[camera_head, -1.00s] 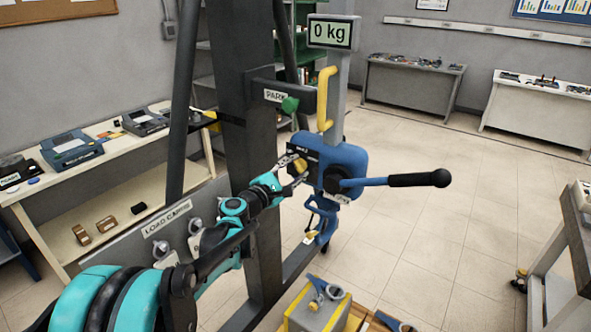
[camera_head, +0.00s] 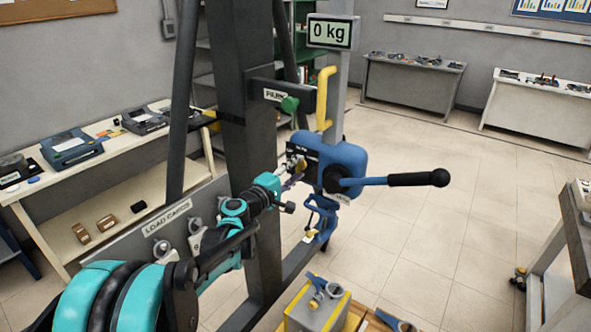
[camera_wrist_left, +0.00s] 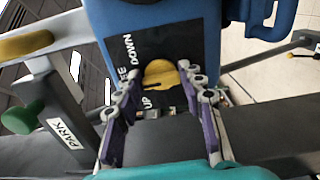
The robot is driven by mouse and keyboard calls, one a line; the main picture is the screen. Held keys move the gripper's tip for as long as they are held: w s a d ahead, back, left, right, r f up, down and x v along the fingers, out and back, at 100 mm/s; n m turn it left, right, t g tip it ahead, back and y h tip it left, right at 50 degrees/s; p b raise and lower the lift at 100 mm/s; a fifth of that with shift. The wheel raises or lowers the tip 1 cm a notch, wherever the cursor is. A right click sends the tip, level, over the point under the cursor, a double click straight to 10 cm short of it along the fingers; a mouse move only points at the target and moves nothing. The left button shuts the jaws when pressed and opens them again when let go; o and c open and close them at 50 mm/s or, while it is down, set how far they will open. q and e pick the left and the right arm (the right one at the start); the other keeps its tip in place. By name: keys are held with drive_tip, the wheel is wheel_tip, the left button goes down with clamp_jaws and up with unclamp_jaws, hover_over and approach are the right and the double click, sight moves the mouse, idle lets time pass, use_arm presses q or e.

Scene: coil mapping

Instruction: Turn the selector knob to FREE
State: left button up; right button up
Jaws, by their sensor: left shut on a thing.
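The yellow selector knob (camera_wrist_left: 160,74) sits on a black label plate (camera_wrist_left: 142,50) on the blue hoist body (camera_head: 343,160). In the left wrist view the plate reads DOWN at the top, a partly covered FREE at the left, and UP below. My left gripper (camera_wrist_left: 160,80) has its two fingers on either side of the knob, shut on it. In the head view the left gripper (camera_head: 292,168) reaches the hoist's left face, and its fingers largely hide the knob. Which mark the knob points at I cannot tell. My right gripper is not in view.
A lever with a black grip (camera_head: 418,179) sticks out right of the hoist. The dark post (camera_head: 249,130) stands close behind my arm. A grey and yellow box (camera_head: 315,312) stands below.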

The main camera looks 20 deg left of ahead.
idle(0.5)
use_arm(q)
drive_tip(key=o, duration=1.2)
drive_tip(key=shift+c, duration=0.2)
drive_tip(key=v, duration=1.2)
